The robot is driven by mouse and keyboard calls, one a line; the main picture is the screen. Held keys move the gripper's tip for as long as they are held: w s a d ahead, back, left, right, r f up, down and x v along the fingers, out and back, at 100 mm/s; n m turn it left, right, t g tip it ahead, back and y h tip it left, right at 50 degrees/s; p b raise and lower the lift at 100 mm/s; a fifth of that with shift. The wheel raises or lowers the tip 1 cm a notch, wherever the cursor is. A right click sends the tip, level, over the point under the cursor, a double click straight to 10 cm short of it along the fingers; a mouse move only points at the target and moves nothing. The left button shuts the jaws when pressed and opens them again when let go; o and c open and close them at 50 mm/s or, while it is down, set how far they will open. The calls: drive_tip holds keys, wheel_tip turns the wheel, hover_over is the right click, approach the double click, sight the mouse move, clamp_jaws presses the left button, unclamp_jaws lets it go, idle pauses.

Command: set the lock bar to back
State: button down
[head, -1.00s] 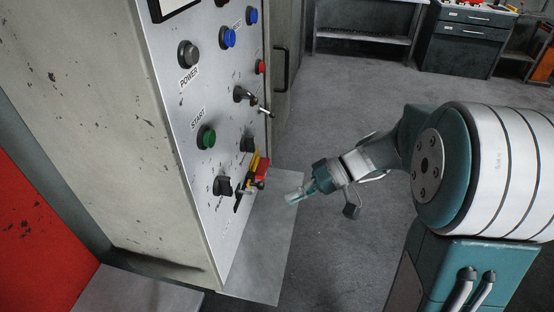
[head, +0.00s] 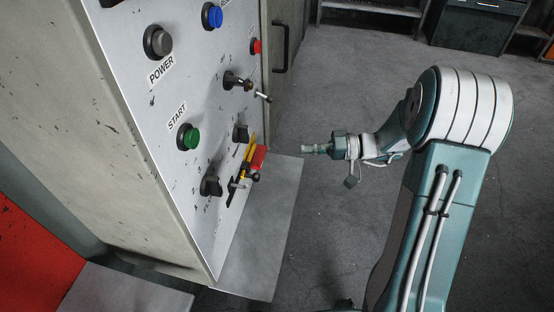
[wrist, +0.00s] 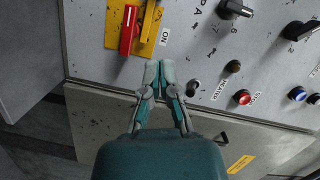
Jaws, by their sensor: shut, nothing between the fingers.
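A grey control panel (head: 150,110) carries the controls. Low on its right side are a red handle (head: 258,157) and a yellow bar (head: 249,150), with a small metal bar with a dark knob (head: 246,181) below them. In the wrist view a red handle (wrist: 129,30) and a yellow bar (wrist: 149,22) lie side by side over a yellow plate (wrist: 114,28). No label names the lock bar, so I cannot tell surely which piece it is. My gripper (head: 305,148) is shut and empty, apart from the panel, right of the red handle. It also shows in the wrist view (wrist: 160,64).
A metal lever (head: 240,82) sticks out above, and black knobs (head: 210,186) and a green button (head: 188,137) sit to the left. A door handle (head: 280,48) is at the panel's right.

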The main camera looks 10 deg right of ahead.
approach(244, 168)
drive_tip(key=w+a, duration=0.3)
drive_tip(key=w, duration=0.1)
drive_tip(key=s, duration=0.1)
drive_tip(key=s+a, duration=0.1)
drive_tip(key=s, duration=0.1)
drive_tip(key=shift+s+a+f, duration=0.15)
drive_tip(key=shift+a+f, duration=0.05)
drive_tip(key=shift+a, duration=0.1)
drive_tip(key=shift+s, duration=0.1)
